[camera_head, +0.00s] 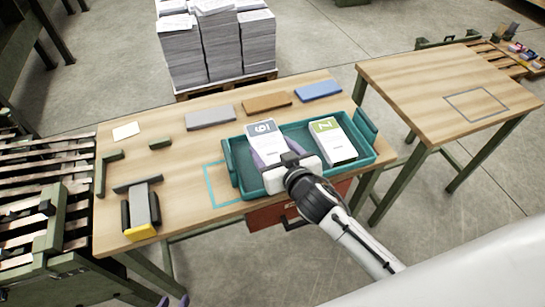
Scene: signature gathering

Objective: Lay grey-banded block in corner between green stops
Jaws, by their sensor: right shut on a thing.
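The grey-banded block (265,141), white with a "6" on its grey end, is at the left part of the teal tray (299,128). My right gripper (268,157) is shut on its near part; a purple finger shows at its side. I cannot tell whether the block is clear of the tray floor. Dark green stops, an L-shaped pair (101,179) and a short bar (160,143), lie on the left of the table (184,168).
A green-banded block (333,140) is in the tray's right part. A dark bar (137,184) and a grey, black and yellow object (141,210) are at the front left. Grey (210,117), brown (267,102) and blue (318,91) slabs line the back.

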